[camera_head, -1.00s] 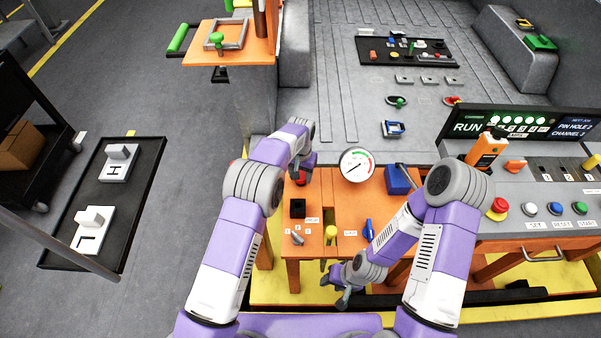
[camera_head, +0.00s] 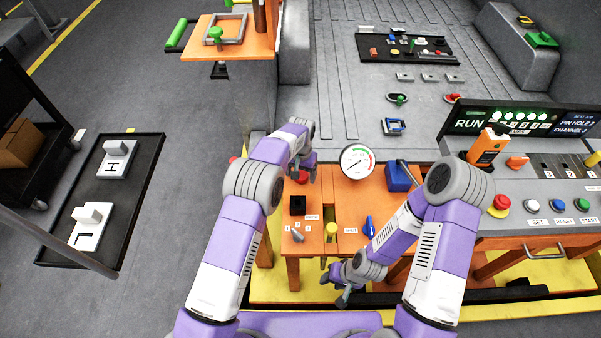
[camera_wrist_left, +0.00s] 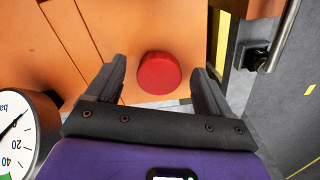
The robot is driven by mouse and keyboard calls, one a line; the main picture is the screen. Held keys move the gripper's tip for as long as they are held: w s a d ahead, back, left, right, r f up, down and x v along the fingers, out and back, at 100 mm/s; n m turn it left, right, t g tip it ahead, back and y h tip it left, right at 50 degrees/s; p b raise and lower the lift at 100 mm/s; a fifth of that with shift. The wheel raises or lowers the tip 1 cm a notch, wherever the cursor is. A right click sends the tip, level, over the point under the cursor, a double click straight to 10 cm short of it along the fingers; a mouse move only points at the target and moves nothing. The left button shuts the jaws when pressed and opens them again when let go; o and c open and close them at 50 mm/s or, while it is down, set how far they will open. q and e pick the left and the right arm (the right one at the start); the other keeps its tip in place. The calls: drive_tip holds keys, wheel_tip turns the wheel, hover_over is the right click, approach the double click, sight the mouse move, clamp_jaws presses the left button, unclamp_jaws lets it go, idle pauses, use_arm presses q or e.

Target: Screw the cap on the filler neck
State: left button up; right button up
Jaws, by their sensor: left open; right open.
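A round red cap (camera_wrist_left: 158,73) sits on the orange table, in the left wrist view. It lies between the two spread fingers of my left gripper (camera_wrist_left: 157,68), with a gap on each side. In the head view my left gripper (camera_head: 308,172) is over the table's left part, and a bit of red (camera_head: 301,178) shows under it. My right gripper (camera_head: 344,297) is empty, low in front of the table's front edge. I cannot make out the filler neck for certain; another red part (camera_head: 234,160) is partly hidden behind my left arm.
A round pressure gauge (camera_head: 357,162) stands close right of my left gripper. A blue block (camera_head: 398,176), a black socket block (camera_head: 297,206) and a yellow knob (camera_head: 331,231) are on the orange table (camera_head: 345,205). A grey control console (camera_head: 530,190) is on the right.

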use_arm(q)
drive_tip(key=shift+r+p, duration=0.9)
drive_tip(key=shift+r, duration=2.9)
